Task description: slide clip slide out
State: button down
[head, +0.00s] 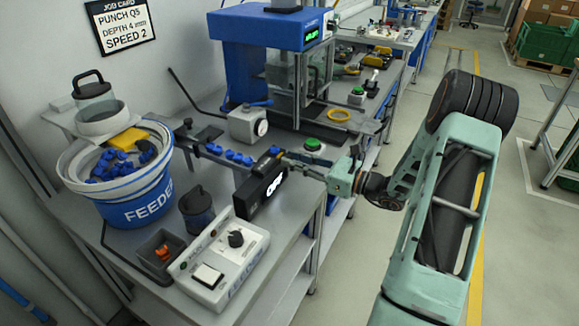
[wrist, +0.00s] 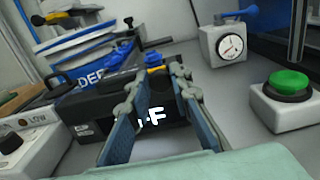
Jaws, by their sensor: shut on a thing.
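My gripper (head: 284,158) is at the end of the feeder track, beside a black display box (head: 261,190) that reads "OFF". In the wrist view my two fingers (wrist: 157,88) are either side of a small dark part (wrist: 160,92), which I take to be the end of the clip slide. The fingers hide much of it, and how far the slide is out cannot be told. Blue clips (head: 228,153) lie in a row on the track left of my gripper. Part of the black box also shows behind the fingers in the wrist view (wrist: 90,112).
A feeder bowl (head: 140,212) with blue clips stands at left. A control box (head: 222,262) with a knob is in front. A green button (head: 312,144) and a dial box (head: 248,125) stand nearby, with the blue press (head: 258,30) behind. The right aisle is clear.

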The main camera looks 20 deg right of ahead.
jog(key=shift+w+d, duration=0.15)
jog(key=shift+d, duration=0.1)
jog(key=c, duration=1.8)
grip_release()
jog(key=shift+o, duration=0.2)
jog(key=v, duration=1.2)
jog(key=shift+a, duration=0.15)
